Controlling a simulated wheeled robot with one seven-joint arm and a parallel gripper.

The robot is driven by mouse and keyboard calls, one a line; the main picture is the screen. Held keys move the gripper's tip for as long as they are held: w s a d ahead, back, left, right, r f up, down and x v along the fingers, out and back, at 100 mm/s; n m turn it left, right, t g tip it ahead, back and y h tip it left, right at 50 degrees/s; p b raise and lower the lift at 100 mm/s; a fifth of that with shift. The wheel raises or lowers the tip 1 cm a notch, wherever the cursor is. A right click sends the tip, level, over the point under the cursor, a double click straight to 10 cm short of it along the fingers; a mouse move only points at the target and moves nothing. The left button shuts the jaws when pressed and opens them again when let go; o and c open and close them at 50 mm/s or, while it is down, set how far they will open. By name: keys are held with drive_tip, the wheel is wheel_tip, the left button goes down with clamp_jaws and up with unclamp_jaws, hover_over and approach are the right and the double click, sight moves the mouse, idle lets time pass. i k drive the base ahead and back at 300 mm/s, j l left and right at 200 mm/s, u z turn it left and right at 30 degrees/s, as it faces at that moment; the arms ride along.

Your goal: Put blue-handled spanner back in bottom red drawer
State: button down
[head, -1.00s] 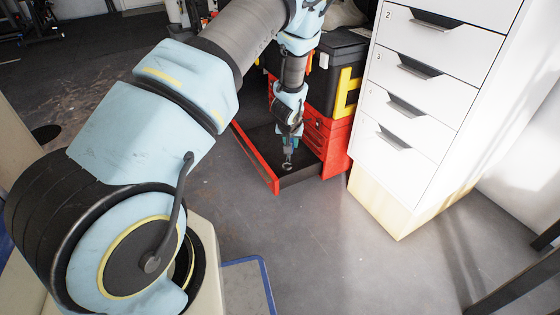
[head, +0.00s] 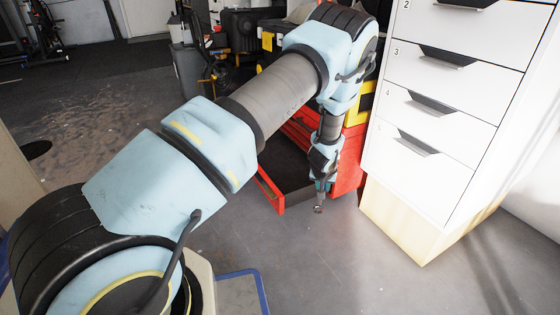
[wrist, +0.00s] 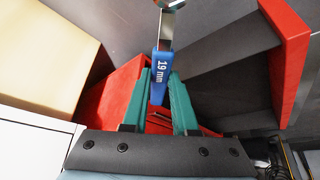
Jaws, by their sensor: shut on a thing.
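My gripper (head: 321,186) points down beside the open bottom red drawer (head: 269,192), at its right end in the head view. In the wrist view its two teal fingers (wrist: 160,76) are shut on the blue handle of the spanner (wrist: 161,66), marked 19 mm. The spanner's metal end (head: 318,209) shows below the gripper in the head view. The drawer has a red front and a dark inside, partly hidden by my arm; its red front (wrist: 289,60) is at the right in the wrist view. The spanner appears outside the drawer, over grey floor.
The red tool cabinet (head: 347,170) stands behind my gripper, with black and yellow boxes on it. A white drawer unit (head: 432,110) on a pale wooden base (head: 405,222) stands close on the right. The grey floor in front is clear.

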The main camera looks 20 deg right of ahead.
sight(285, 173)
drive_tip(key=i+u, duration=0.1)
drive_tip(key=i, duration=0.8)
